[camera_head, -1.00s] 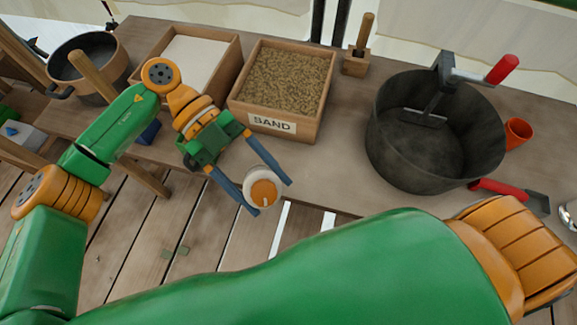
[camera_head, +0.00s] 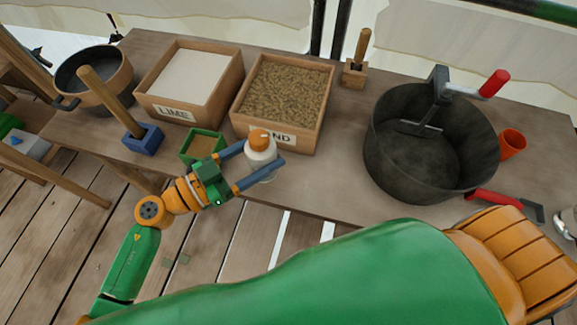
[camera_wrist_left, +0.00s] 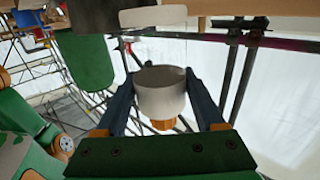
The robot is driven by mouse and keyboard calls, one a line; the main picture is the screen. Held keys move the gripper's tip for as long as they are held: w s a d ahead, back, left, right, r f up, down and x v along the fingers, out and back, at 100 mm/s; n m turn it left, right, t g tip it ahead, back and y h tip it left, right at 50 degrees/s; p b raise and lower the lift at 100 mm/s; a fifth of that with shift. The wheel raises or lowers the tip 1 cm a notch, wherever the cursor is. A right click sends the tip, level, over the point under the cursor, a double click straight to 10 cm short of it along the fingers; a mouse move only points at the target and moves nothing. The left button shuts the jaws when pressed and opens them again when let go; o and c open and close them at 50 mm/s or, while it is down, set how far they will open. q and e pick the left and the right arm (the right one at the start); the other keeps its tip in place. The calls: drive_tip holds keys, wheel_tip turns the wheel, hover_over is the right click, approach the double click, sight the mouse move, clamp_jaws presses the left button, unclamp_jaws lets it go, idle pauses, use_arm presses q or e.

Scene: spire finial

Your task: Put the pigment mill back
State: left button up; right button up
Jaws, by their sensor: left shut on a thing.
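The pigment mill appears to be the small white cylinder with an orange top (camera_head: 262,160), held upright at the front of the SAND box. My left gripper (camera_head: 264,153) is shut on its white body, with one blue finger on each side. In the left wrist view, the white mill (camera_wrist_left: 161,95) sits between the fingers, its orange top toward the palm. I cannot tell whether its base touches the table. A small green-rimmed square tray (camera_head: 187,156) stands left of it, partly covered by my gripper. My right gripper is out of view.
The bench (camera_head: 310,185) holds a LIME box (camera_head: 160,113), the SAND box (camera_head: 303,142), a blue block with a wooden handle (camera_head: 146,143) and a black pot (camera_head: 425,165). An orange cup (camera_head: 512,143) stands at right. Bare bench lies between SAND box and pot.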

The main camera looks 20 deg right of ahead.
use_arm(q)
drive_tip(key=d+f+b, duration=0.1)
drive_tip(key=d+f, duration=0.1)
drive_tip(key=f, duration=0.1)
drive_tip(key=d+f+b, duration=0.2)
drive_tip(key=f, duration=0.1)
drive_tip(key=d+f+b, duration=0.1)
drive_tip(key=f, duration=0.2)
drive_tip(key=shift+w+d+f+b, duration=0.2)
drive_tip(key=shift+d+f+b, duration=0.1)
drive_tip(key=shift+d+b, duration=0.1)
drive_tip(key=shift+r, duration=0.1)
drive_tip(key=o, duration=1.5)
drive_tip(key=v, duration=1.2)
